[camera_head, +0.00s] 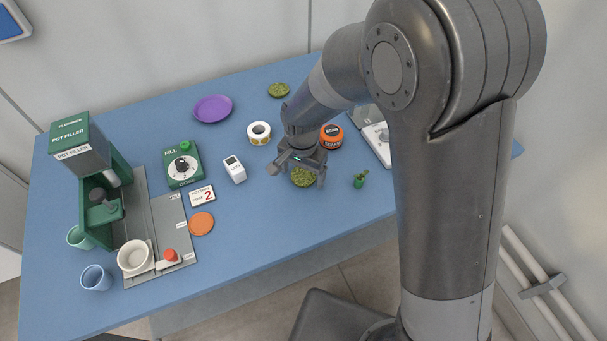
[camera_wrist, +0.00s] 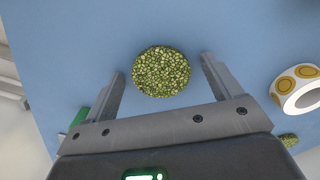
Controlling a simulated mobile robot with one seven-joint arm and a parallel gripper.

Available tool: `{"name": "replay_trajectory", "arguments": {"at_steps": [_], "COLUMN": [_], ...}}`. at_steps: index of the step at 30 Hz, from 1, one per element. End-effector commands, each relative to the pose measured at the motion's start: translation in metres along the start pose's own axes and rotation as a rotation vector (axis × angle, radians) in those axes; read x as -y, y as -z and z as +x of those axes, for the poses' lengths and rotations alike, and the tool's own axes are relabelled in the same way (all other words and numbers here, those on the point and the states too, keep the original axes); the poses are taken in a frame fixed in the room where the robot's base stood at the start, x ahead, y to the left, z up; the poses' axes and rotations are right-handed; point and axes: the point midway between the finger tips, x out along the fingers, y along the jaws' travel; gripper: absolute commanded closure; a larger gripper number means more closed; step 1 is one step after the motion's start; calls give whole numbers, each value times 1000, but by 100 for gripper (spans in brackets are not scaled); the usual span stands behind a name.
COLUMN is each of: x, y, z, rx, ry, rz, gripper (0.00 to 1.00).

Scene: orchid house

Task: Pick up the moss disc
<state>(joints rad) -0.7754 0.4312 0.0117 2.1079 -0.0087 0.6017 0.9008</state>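A round green moss disc (camera_head: 303,177) lies on the blue table under my gripper. In the wrist view the moss disc (camera_wrist: 161,71) shows whole, ahead of the palm and between the lines of the two fingers. My gripper (camera_head: 297,178) is open, with the fingers wide apart and a gap on each side of the disc. In the wrist view my gripper (camera_wrist: 160,66) touches nothing that I can see. I cannot tell how high the fingertips are above the table. A second green moss disc (camera_head: 278,90) lies at the back of the table.
A white tape roll (camera_head: 259,133) and an orange-and-black tin (camera_head: 331,136) stand near my gripper. A small green pot (camera_head: 361,179) stands to its right. A white device (camera_head: 234,169) is to the left. The pot filler (camera_head: 92,160) stands at far left. The table's front middle is clear.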

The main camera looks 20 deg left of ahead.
Motion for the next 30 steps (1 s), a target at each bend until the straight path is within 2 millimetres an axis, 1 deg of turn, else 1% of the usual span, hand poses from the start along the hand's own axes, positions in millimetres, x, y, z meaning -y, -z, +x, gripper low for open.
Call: {"name": "replay_trajectory", "arguments": {"at_steps": [1, 2, 17, 25, 30], "x": [0, 0, 0, 0, 0], "y": [0, 0, 0, 0, 0], "z": [0, 0, 0, -1, -11], "rx": [0, 0, 0, 0, -1], "ry": [0, 0, 0, 0, 2], "rz": [0, 0, 0, 0, 0], "gripper": [20, 23, 63, 64, 64]}}
